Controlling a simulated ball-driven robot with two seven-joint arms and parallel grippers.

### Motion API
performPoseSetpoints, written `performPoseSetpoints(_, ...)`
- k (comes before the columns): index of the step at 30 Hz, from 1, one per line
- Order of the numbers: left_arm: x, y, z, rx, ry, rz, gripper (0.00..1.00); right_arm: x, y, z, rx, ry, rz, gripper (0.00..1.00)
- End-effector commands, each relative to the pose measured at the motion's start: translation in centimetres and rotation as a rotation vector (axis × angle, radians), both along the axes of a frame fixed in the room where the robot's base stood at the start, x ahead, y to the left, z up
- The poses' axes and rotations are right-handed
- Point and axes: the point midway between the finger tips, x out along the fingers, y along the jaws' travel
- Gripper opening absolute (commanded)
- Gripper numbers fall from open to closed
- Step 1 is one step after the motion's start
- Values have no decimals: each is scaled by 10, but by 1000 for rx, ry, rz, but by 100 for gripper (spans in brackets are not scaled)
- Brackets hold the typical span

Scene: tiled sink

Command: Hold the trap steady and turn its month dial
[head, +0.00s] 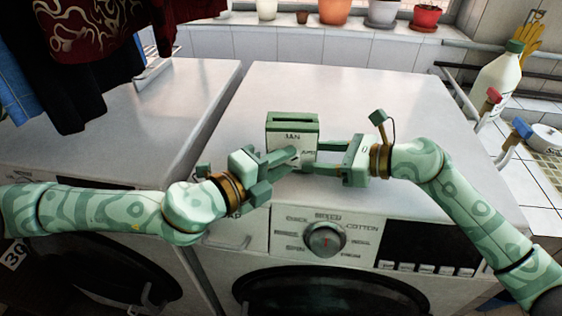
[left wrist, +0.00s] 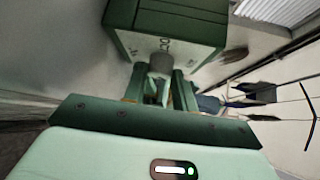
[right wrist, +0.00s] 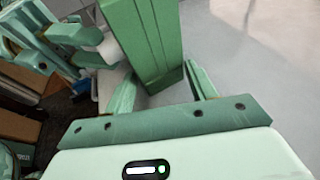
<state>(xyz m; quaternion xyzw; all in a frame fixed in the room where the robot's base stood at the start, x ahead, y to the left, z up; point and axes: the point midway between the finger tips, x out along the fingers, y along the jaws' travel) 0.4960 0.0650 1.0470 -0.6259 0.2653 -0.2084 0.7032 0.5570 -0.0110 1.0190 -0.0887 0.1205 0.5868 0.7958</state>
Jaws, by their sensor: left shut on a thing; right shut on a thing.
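The trap (head: 292,135) is a green and white box with a slot in its green top and month letters on its front. It stands upright on the right washing machine. My right gripper (head: 312,159) comes from the right and is shut on the trap's body. In the right wrist view the trap's green side (right wrist: 152,40) sits between its fingers, and the dial (right wrist: 108,48) shows beside it. The fingers partly hide the trap's lower front.
The right washing machine's top (head: 390,95) is clear around the trap. Its program knob (head: 325,238) is on the front panel below. Dark clothes (head: 85,50) hang at upper left. A white bottle (head: 497,82) stands at the right. Several pots line the back ledge.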

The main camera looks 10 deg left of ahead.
Motion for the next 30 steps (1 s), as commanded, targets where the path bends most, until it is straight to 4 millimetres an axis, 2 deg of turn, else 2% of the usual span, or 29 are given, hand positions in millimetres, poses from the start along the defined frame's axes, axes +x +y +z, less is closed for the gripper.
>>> performPoseSetpoints(8, 1, 0, 2, 71, 7, 4, 5, 0, 0, 0, 0, 1, 1, 43)
performPoseSetpoints(30, 2, -5, 10, 570, 58, 2, 5, 0, 0, 0, 0, 1, 2, 43)
